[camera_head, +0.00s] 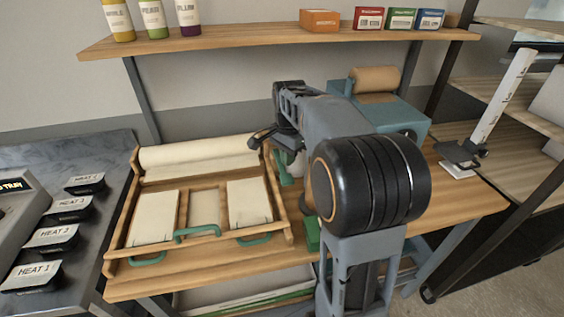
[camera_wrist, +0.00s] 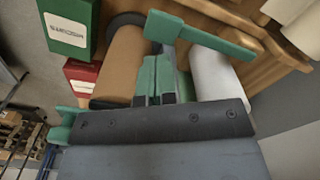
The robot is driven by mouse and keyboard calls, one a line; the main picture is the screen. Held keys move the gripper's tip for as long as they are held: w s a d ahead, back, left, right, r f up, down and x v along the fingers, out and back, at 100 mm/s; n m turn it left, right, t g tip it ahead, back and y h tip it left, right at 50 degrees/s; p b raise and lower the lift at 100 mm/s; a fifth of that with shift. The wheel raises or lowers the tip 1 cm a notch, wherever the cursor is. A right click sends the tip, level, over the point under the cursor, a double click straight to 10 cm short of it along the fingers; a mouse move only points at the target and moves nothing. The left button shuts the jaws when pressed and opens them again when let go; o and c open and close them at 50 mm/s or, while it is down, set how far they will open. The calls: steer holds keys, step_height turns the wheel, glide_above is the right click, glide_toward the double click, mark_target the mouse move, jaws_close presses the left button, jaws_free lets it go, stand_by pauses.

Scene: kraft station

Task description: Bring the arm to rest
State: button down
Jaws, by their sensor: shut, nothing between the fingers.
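My gripper (camera_wrist: 157,82) shows in the wrist view with its green fingers together and nothing between them. In the head view my arm (camera_head: 335,125) rises in front of the table and bends over the back of it. Its wrist end (camera_head: 290,92) is above the right side of the wooden tray. The fingers are mostly hidden there, so their exact height over the table cannot be told.
The wooden tray (camera_head: 115,245) with paper and green handles lies left of my arm. A blue-grey machine with a brown roll (camera_head: 375,79) stands behind it. The wrist view shows a green box (camera_wrist: 68,28), a red box (camera_wrist: 80,75) and a white roll (camera_wrist: 215,75) nearby.

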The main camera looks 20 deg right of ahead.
stand_by(0.4)
steer(key=shift+w+f+n, duration=0.15)
steer(key=shift+w+n, duration=0.05)
steer(key=shift+n, duration=0.6)
steer(key=s+f+n, duration=0.1)
steer(key=n, duration=0.1)
steer(key=s+a+f+n, duration=0.1)
steer(key=f, duration=0.1)
steer(key=shift+s+n, duration=0.2)
steer(key=shift+n, duration=0.2)
steer(key=s+a+n+t, duration=0.2)
steer(key=s+a+n, duration=0.2)
steer(key=s, duration=0.3)
steer(key=s+a+f+n+t, duration=0.1)
steer(key=s+a+n, duration=0.3)
steer(key=s, duration=0.3)
steer(key=shift+a+n+t, duration=0.25)
steer(key=shift+n+t, duration=0.15)
steer(key=shift+n, duration=0.1)
steer(key=shift+d, duration=0.1)
